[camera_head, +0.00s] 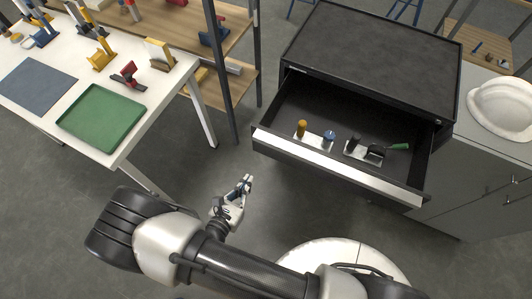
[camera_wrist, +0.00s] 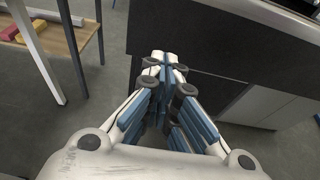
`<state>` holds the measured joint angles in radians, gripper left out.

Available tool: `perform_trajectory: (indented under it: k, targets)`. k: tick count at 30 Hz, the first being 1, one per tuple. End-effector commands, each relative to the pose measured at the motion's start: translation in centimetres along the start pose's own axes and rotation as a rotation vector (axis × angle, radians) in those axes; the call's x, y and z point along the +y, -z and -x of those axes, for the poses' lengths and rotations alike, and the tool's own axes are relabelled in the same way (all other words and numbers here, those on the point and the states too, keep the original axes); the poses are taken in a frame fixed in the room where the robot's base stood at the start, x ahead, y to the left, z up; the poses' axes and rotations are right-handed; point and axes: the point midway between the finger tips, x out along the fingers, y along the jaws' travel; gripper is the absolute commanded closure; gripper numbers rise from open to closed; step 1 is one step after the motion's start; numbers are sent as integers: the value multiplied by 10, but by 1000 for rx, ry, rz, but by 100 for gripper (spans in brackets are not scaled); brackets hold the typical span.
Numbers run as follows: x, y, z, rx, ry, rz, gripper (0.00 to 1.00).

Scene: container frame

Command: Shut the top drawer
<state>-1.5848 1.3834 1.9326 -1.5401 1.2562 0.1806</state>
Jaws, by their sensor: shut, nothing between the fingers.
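The top drawer (camera_head: 335,168) of a dark cabinet (camera_head: 375,55) is pulled far out, with a pale metal strip along its front. Inside lie several small items, among them an orange-handled one (camera_head: 301,128), a blue one (camera_head: 328,138) and one with a green handle (camera_head: 398,147). My gripper (camera_head: 247,182) is in front of and below the drawer's left front corner, apart from it. In the wrist view my gripper (camera_wrist: 165,62) has its fingertips together with nothing between them. The dark cabinet front (camera_wrist: 205,95) shows beyond the fingers.
A white table (camera_head: 150,120) with a green tray (camera_head: 101,117) and a blue-grey mat (camera_head: 36,84) stands at left. A wooden shelf unit (camera_head: 222,88) is behind it. Floor between table and drawer is clear.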

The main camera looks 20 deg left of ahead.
Motion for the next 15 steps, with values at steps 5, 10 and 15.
perform_trajectory:
  k: [5,10,15]
  targets:
    - [-2,0,-31,0,9,-5,100]
    - [-3,1,-69,1,12,-5,100]
    - [-3,-1,-102,-1,10,-7,100]
